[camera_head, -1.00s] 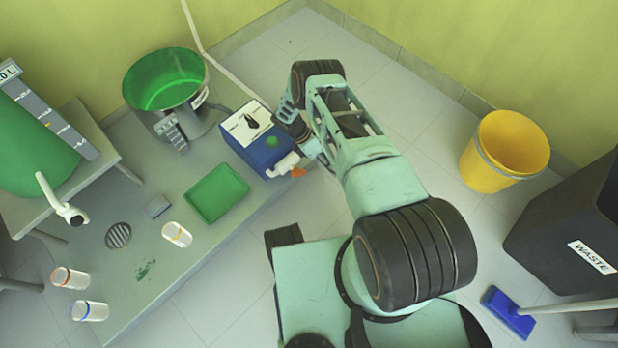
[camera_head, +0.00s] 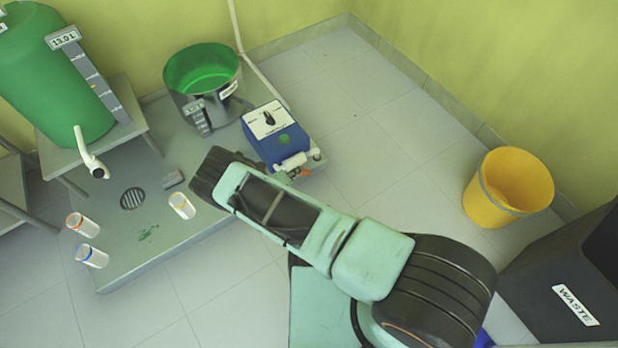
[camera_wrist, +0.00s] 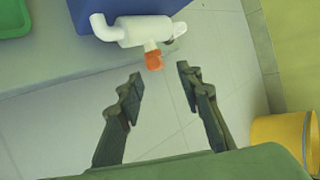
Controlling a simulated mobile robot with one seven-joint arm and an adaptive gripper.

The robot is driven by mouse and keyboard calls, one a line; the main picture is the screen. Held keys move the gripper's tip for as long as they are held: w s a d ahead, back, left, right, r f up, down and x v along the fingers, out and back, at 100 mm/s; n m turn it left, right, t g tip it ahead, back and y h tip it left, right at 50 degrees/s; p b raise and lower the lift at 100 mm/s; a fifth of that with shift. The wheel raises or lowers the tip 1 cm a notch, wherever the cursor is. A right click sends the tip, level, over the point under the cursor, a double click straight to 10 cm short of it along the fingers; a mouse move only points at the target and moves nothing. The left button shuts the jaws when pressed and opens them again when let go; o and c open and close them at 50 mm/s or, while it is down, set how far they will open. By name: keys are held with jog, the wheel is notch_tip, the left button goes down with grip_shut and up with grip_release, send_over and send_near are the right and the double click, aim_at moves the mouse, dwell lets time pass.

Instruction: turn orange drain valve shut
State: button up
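The orange drain valve (camera_wrist: 153,60) sits on the end of a white pipe fitting (camera_wrist: 140,30) on the blue unit in the wrist view. It also shows small in the head view (camera_head: 304,172), at the front right of the blue unit (camera_head: 278,142). My gripper (camera_wrist: 158,80) is open and empty in the wrist view, its two fingers spread. The valve lies just beyond the fingertips, roughly between them and not touched as far as I can tell.
A steel pot (camera_head: 203,90) with green inside stands left of the blue unit. A yellow bucket (camera_head: 508,188) and black waste bin (camera_head: 575,270) stand at right.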

aim_at(300, 175)
jog(key=shift+n, duration=0.5)
jog(key=b+x, duration=0.1)
jog(key=x, duration=0.2)
jog(key=b+x, duration=0.2)
jog(key=x, duration=0.1)
jog(key=s+f+b+x, duration=0.1)
jog(key=x, duration=0.2)
jog(key=shift+w+f+b, duration=0.15)
jog(key=shift+b, duration=0.15)
jog(key=shift+w+d+f, duration=0.2)
jog(key=shift+w+f, duration=0.15)
jog(key=shift+w, duration=0.1)
jog(key=shift+c, duration=0.5)
grip_shut()
jog(key=shift+r, duration=0.1)
